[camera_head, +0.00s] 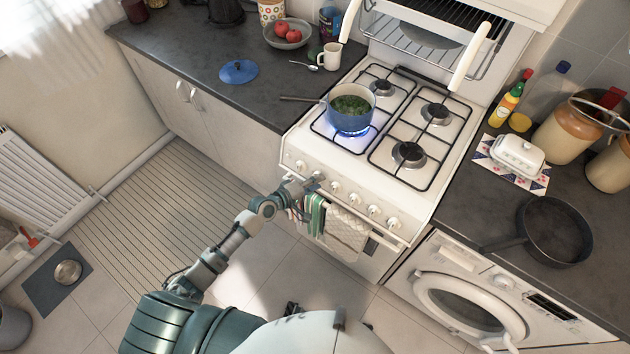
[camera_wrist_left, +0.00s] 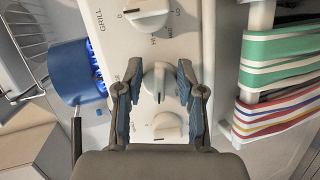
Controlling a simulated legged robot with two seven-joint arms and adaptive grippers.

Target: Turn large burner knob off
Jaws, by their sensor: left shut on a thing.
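The white stove (camera_head: 408,206) has a row of white knobs on its front panel. My left gripper (camera_head: 311,182) is at the left part of this row. In the left wrist view, its two fingers (camera_wrist_left: 160,95) are shut on a white knob (camera_wrist_left: 158,80), one on each side. The knob's raised grip runs roughly up and down in that view. A blue pot (camera_head: 349,118) with green food stands on the front-left burner, over a lit blue flame (camera_head: 345,134). The flame (camera_wrist_left: 97,78) also shows in the left wrist view. My right gripper is not in view.
A knob next to the GRILL label (camera_wrist_left: 148,14) and another knob (camera_wrist_left: 168,125) flank the held one. Striped towels (camera_wrist_left: 278,85) hang on the rail close by. The pot's handle (camera_head: 302,98) points left. A frying pan (camera_head: 556,232) lies on the right counter.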

